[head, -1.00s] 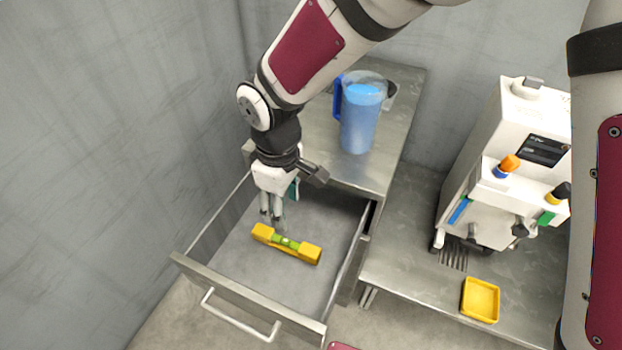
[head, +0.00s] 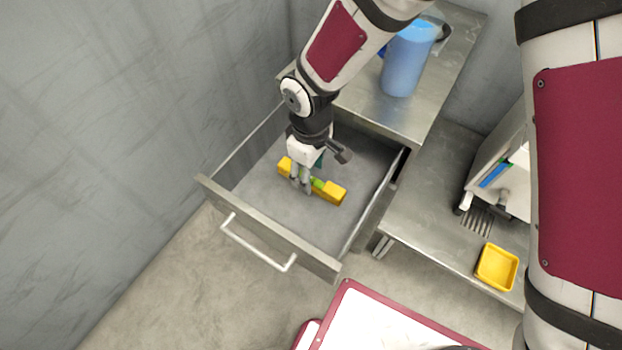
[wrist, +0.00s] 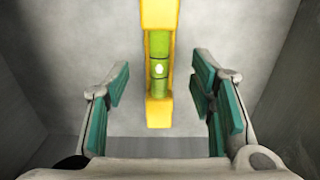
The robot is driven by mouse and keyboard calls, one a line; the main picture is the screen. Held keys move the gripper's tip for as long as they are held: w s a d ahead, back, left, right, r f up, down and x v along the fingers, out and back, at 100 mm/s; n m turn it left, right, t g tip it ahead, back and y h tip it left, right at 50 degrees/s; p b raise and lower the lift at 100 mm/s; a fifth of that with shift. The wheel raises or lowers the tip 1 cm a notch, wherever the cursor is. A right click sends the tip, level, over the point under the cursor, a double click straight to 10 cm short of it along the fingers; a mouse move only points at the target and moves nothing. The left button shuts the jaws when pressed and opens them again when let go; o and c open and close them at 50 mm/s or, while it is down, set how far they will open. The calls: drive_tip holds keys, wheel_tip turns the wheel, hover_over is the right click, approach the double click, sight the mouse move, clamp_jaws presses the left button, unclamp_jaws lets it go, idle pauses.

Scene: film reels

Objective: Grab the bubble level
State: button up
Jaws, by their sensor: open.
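The yellow bubble level (head: 331,192) with a green vial lies on the floor of the open drawer (head: 262,229). My gripper (head: 301,187) points down over the level, its fingers hiding part of the level's middle in the head view. In the wrist view, the level (wrist: 159,62) runs away from me between the two teal-padded fingers of my gripper (wrist: 160,92). The fingers are apart, with a clear gap on each side of the level. Whether the fingertips have reached the drawer floor is hard to tell.
The drawer's side walls and front panel with its handle (head: 257,247) enclose my gripper. A blue pitcher (head: 408,62) stands on the metal top behind. A yellow tray (head: 497,267) and a white machine (head: 500,178) are on the right-hand bench.

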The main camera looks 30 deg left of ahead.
wheel_tip(320, 180, down, 3)
drive_tip(key=shift+f, duration=0.1)
clamp_jaws()
